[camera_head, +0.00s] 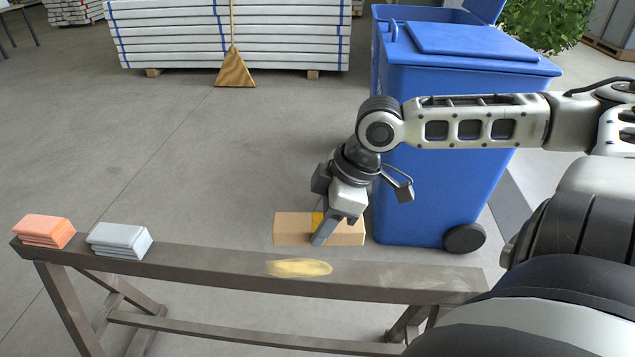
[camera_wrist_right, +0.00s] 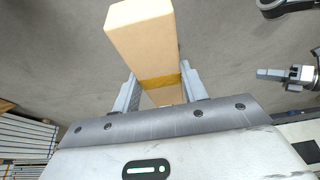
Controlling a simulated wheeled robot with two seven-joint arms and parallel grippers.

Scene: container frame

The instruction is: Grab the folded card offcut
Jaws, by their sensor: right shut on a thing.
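The folded card offcut appears as a long tan block (camera_head: 292,228) with a yellow band around its middle. My right gripper (camera_head: 322,240) reaches down from the right and is shut on it near the band.
A grey-brown trestle beam (camera_head: 210,263) runs across the front, with an orange folded stack (camera_head: 45,231), a pale grey folded stack (camera_head: 120,240) and a yellow smear (camera_head: 300,268). A blue wheeled bin (camera_head: 445,190) stands close behind my right arm. A wooden triangle (camera_head: 235,70) hangs behind.

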